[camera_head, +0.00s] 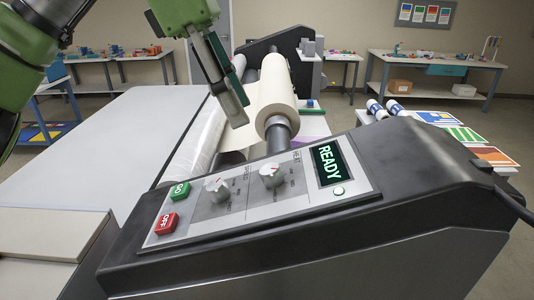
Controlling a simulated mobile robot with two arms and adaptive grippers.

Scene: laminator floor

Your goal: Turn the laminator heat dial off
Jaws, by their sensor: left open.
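The laminator's grey control panel (245,203) slants across the front. The heat dial (271,175), a round silver knob beside the HEAT label, sits left of the display (329,162), which reads READY. Its exact pointer setting is too small to read. My left gripper (238,112) hangs above and behind the panel, in front of the roll of film, with its fingers pointing down. It is open, empty and apart from the heat dial. My right gripper is not in view.
The speed dial (217,189) sits left of the heat dial. A green GO button (179,191) and red OFF button (167,223) are at the panel's left end. The film roll (272,92) stands behind the panel. Space directly above the dials is clear.

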